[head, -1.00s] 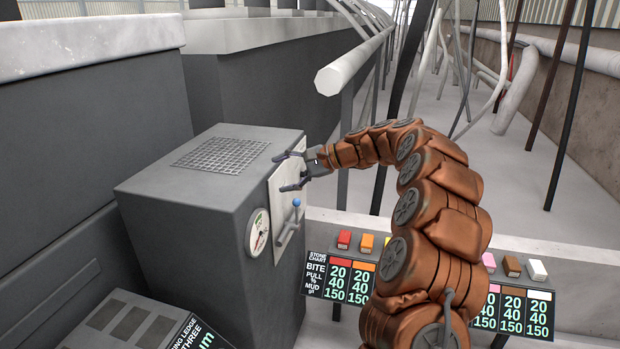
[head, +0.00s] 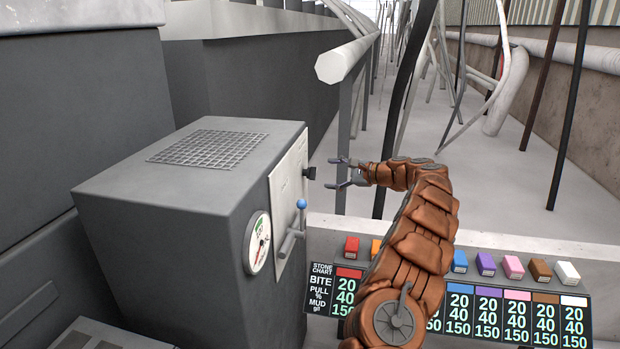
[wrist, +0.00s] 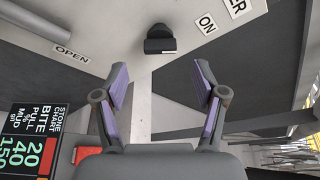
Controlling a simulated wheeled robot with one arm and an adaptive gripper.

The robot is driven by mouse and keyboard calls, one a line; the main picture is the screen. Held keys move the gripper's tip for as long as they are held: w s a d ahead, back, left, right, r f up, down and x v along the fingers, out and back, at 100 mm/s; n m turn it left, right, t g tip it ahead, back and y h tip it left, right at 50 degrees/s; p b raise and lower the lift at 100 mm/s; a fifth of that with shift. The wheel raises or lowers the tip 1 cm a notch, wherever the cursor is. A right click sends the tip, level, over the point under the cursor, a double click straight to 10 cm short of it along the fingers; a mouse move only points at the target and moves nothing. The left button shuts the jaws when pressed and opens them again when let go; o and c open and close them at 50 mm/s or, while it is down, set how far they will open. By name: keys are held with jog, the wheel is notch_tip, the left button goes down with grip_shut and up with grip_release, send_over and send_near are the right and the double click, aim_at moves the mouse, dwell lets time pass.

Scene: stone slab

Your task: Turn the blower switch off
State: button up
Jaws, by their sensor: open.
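The blower switch is a small black block (head: 309,172) standing out from the pale panel (head: 288,195) on the grey cabinet's right face. In the wrist view the switch (wrist: 160,40) lies straight ahead, beyond the fingertips, near an "ON" label (wrist: 207,23) and a partly cut-off label ending in "ER". I cannot tell which way it is set. My gripper (head: 336,173) is open and empty, right of the switch, pointing at it with a gap between. Its two purple-padded fingers (wrist: 159,72) are spread apart in the wrist view.
A lever with a blue knob (head: 301,204) sits below the switch, close to a round gauge (head: 258,243). An "OPEN" label (wrist: 72,54) shows in the wrist view. A stone chart (head: 325,283) with coloured blocks stands below right. A pale pipe (head: 343,62) runs behind.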

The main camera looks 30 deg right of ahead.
aim_at(314, 176)
jog(key=shift+x, duration=3.5)
jog(key=shift+f, duration=0.1)
jog(key=c, duration=1.2)
